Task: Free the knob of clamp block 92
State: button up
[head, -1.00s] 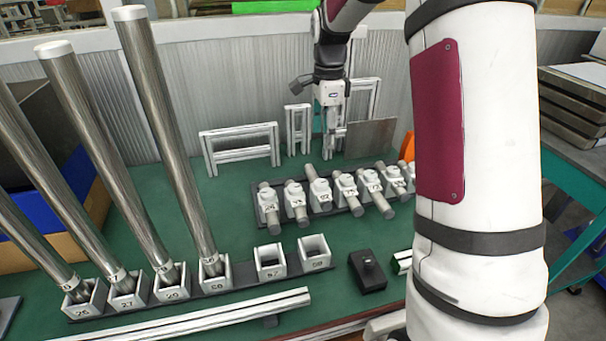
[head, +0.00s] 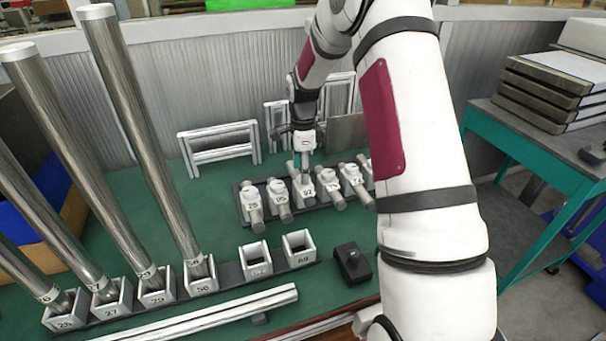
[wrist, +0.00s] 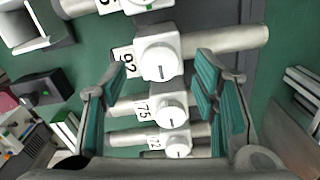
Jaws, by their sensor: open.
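Clamp block 92 (wrist: 138,48) is white, and its number plate reads upright enough to tell in the wrist view. Its round white knob (wrist: 159,64) has a short dark mark and lies between my open fingers. A metal bar (wrist: 222,42) passes through the block. My gripper (wrist: 161,68) is open, with a teal-padded finger on either side of the knob and nothing visibly held. In the head view my gripper (head: 304,170) points down just above block 92 (head: 304,190), third from the left in its row. Contact with the knob cannot be told.
Clamp block 75 (wrist: 160,108) and block 72 (wrist: 172,142) sit close beside it. Block 95 (head: 280,200) is on the other side. Tall steel tubes (head: 135,130) stand in sockets at left. A black box (head: 352,264) lies in front of the row.

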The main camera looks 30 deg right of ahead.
jog(key=shift+f, duration=1.1)
jog(key=c, duration=1.2)
jog(key=shift+o, duration=0.2)
